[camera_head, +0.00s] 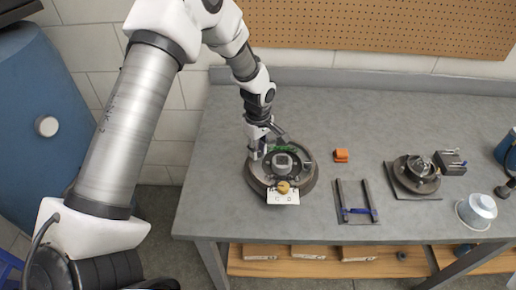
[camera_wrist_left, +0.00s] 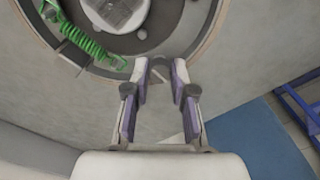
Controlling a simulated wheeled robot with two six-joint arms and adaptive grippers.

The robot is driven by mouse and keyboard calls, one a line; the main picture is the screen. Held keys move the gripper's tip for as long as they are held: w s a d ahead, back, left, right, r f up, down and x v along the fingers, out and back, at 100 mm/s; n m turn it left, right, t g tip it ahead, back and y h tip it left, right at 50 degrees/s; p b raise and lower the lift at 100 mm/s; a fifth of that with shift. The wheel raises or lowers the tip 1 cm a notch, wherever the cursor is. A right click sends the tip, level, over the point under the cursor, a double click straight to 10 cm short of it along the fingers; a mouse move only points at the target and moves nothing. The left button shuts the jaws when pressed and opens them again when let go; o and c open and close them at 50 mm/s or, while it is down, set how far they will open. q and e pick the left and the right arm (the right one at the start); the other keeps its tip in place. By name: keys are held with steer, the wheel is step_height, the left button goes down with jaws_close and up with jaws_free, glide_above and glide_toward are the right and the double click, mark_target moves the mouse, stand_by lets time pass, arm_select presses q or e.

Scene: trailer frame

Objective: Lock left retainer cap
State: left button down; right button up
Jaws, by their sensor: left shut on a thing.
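A round brake assembly (camera_head: 308,182) with a dark rim and a pale hub (camera_head: 283,163) lies on the grey bench. A green spring (camera_head: 287,149) crosses its far side, and the spring also shows at upper left in the left wrist view (camera_wrist_left: 85,40). My left gripper (camera_head: 258,153) reaches down at the left edge of the assembly. In the left wrist view, its fingers (camera_wrist_left: 160,72) are shut on a small dark rounded part at the rim (camera_wrist_left: 160,65), which seems to be the left retainer cap. The fingers partly hide this part. My right gripper is out of view.
A white card (camera_head: 283,198) with a yellow knob (camera_head: 283,187) sits at the assembly's front.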

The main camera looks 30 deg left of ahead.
arm_select(q)
steer(key=shift+m, duration=0.3)
steer(key=m+p, duration=0.1)
steer(key=m, duration=0.2)
steer(key=shift+p, duration=0.3)
steer(key=m+p, duration=0.1)
steer(key=m, duration=0.3)
steer(key=shift+m, duration=0.4)
steer(key=m, duration=0.4)
steer(key=shift+m+p, duration=0.3)
steer(key=shift+m, duration=2.3)
steer(key=c, duration=1)
jaws_free()
steer(key=shift+o, duration=0.2)
